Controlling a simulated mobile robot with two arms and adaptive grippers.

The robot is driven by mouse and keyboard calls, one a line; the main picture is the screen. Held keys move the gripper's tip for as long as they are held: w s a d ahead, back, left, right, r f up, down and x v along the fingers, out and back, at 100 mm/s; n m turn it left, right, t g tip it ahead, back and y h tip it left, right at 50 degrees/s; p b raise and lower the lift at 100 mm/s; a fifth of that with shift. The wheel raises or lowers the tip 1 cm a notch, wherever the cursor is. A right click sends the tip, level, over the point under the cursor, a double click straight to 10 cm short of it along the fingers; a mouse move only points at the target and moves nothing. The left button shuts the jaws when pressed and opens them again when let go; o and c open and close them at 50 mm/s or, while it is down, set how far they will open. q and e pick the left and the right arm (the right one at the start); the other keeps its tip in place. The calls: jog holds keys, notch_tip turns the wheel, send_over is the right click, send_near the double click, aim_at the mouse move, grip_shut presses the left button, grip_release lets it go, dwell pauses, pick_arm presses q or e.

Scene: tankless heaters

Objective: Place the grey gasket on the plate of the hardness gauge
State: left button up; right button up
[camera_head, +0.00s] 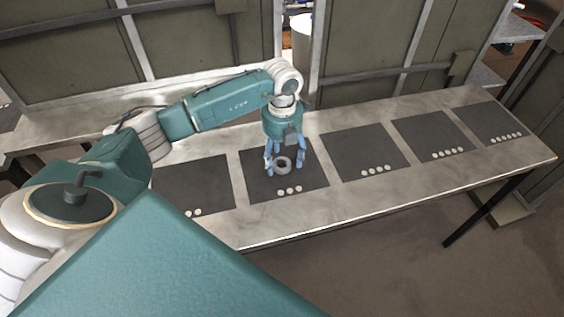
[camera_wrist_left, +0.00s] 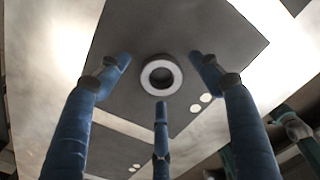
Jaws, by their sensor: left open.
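The grey gasket (camera_head: 282,161) is a thick ring lying on a dark mat marked with three white dots, the second mat from the left. In the left wrist view the gasket (camera_wrist_left: 148,79) shows a pale face and a dark hole. My left gripper (camera_head: 286,167) points down over this mat, its blue fingers spread around the gasket. In the left wrist view its fingers (camera_wrist_left: 160,64) are open and apart from the ring. I see no hardness gauge or plate that I can identify.
The long pale table (camera_head: 330,202) carries a row of several dark mats, such as the bare middle one (camera_head: 362,148), each with white dots along its front edge. The mats to the right look empty. A white cylinder (camera_head: 302,38) stands behind, between dark panels.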

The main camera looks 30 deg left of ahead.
pick_arm(q)
jog(key=shift+f, duration=0.3)
pick_arm(e)
jog(key=shift+s+a, duration=0.1)
jog(key=shift+a, duration=0.15)
pick_arm(q)
jog(key=c, duration=1.3)
pick_arm(e)
jog(key=shift+a, duration=0.1)
